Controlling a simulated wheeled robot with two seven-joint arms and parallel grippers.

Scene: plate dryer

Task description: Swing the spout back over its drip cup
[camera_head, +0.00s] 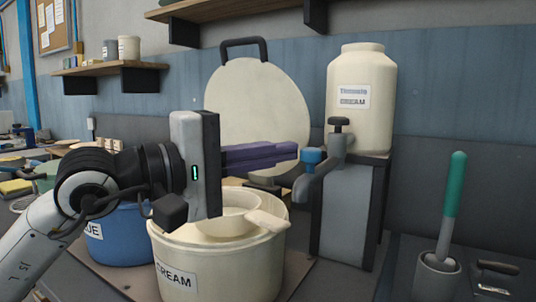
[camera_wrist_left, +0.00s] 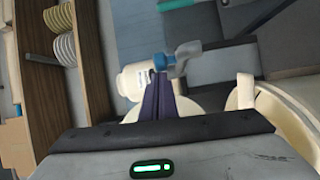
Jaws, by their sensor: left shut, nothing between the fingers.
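The grey metal spout (camera_head: 315,182) hangs from the tap under the large cream jar (camera_head: 362,100), with a blue knob (camera_head: 312,156) on it. It bends down toward the left, its outlet beyond the cream bucket's right rim. The spout (camera_wrist_left: 187,52) and blue knob (camera_wrist_left: 163,60) also show in the left wrist view, past the fingertips. My left gripper (camera_head: 303,152) has its purple fingers together and empty, pointing right at the blue knob. The tips are close to the knob; I cannot tell if they touch. I cannot make out a drip cup. My right gripper is not in view.
A cream bucket (camera_head: 220,262) holding a pale bowl and handle stands below my left gripper, a blue bucket (camera_head: 130,238) to its left. A round lid (camera_head: 250,95) leans behind. The jar stands on a grey stand (camera_head: 348,215). A green-handled tool (camera_head: 452,200) stands right.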

